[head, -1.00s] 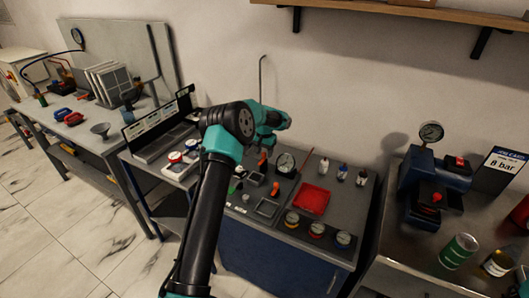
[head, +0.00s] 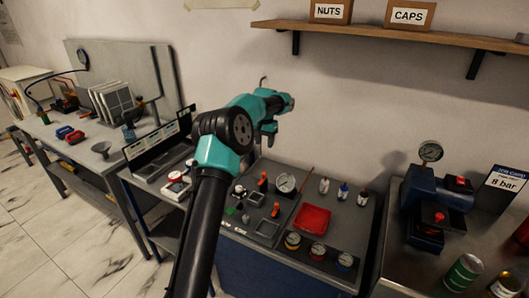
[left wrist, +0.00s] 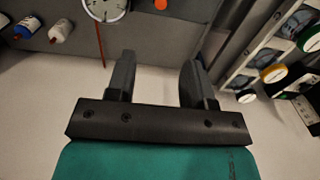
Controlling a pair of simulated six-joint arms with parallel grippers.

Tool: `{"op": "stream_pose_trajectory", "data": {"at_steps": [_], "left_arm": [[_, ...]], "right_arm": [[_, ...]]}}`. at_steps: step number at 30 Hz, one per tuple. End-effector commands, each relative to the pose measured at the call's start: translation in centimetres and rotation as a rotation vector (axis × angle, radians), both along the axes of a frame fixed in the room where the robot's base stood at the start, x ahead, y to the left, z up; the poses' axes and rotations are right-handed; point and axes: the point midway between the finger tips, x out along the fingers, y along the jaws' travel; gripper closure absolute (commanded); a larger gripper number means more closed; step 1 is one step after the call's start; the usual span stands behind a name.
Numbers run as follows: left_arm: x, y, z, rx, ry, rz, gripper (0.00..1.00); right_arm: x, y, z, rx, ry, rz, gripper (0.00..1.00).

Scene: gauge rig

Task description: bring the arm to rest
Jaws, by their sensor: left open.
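My left arm rises from the bottom of the head view, and its elbow bends toward the wall. My left gripper (head: 268,132) hangs above the back of the blue workbench (head: 285,268), in front of the pale wall. In the left wrist view the left gripper (left wrist: 158,78) shows two dark fingers set wide apart with nothing between them, so it is open and empty. Part of the bench behind the arm is hidden. My right gripper is not in view.
Below the gripper on the bench are a dial gauge (head: 285,183), a red tray (head: 312,219), small bottles (head: 343,191) and several round gauges at the front edge. A wooden shelf (head: 400,36) with boxes is on the wall. A blue press-like device (head: 437,195) stands at right.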

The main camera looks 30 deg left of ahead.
Motion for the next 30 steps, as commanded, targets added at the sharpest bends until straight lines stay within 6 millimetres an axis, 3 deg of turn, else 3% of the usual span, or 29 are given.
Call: {"op": "stream_pose_trajectory", "data": {"at_steps": [6, 22, 26, 30], "left_arm": [[0.0, 0.0, 1.6, 0.0, 0.001, 0.001, 0.52], [-0.2, 0.1, 1.5, -0.001, 0.002, 0.0, 0.52], [-1.1, 0.7, 0.1, -0.008, 0.013, -0.004, 0.52], [-3.5, 1.9, -3.4, -0.029, 0.037, -0.013, 0.52]], "right_arm": [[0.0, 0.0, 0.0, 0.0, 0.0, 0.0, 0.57], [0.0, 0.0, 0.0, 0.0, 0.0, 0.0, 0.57], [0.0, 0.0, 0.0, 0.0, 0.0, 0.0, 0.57], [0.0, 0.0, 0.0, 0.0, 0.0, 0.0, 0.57]]}}
